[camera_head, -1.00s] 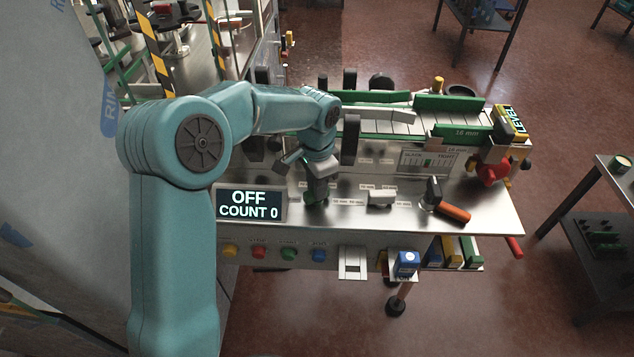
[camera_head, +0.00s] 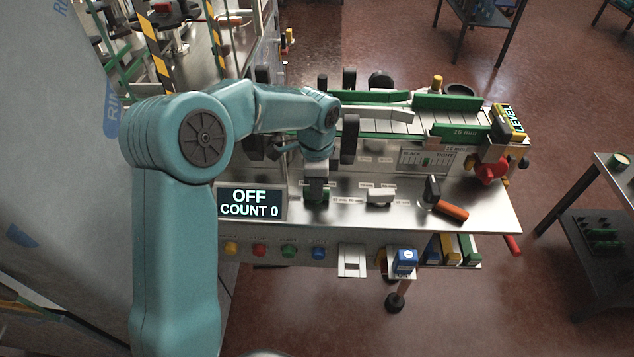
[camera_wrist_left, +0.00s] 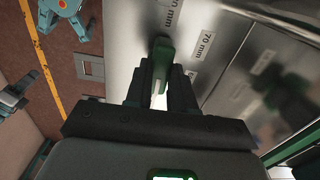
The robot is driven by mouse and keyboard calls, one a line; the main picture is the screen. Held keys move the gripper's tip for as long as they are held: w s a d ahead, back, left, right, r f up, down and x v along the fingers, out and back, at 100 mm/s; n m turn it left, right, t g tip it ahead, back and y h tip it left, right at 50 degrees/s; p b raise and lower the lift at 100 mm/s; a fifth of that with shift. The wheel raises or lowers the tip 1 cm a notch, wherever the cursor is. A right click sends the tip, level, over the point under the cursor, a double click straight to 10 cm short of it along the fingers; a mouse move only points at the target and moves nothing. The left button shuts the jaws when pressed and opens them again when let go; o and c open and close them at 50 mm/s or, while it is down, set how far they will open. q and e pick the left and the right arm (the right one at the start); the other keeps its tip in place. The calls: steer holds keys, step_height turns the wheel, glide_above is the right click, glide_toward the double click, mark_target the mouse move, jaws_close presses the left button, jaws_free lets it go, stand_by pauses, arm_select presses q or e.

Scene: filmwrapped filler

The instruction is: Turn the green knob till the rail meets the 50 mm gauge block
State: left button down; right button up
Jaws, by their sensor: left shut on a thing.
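My left gripper (camera_head: 316,186) comes down on the steel panel behind the display and is shut on the green knob (camera_head: 317,197). The left wrist view shows the knob (camera_wrist_left: 161,58) standing between the two dark fingers (camera_wrist_left: 160,92), with a 70 mm label (camera_wrist_left: 202,46) beside it. Green rails run along the conveyor: a far one (camera_head: 450,103) and a near one (camera_head: 460,132). I cannot tell which block is the 50 mm gauge block; a blue block (camera_head: 407,258) sits on a small front shelf, and several coloured blocks (camera_head: 452,250) stand in a rack beside it.
A display (camera_head: 250,203) reads OFF, COUNT 0. A grey knob (camera_head: 380,196) and an orange-handled lever (camera_head: 450,210) stand right of the gripper. A red knob (camera_head: 490,168) is at the conveyor's right end. Coloured buttons (camera_head: 288,251) line the front.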

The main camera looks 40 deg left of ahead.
arm_select(q)
steer(key=shift+s, duration=0.1)
steer(key=c, duration=1)
jaws_free()
steer(key=shift+a, duration=0.1)
steer(key=shift+o, duration=0.2)
steer(key=shift+r, duration=0.15)
step_height(320, 180, up, 16)
steer(key=shift+s, duration=0.1)
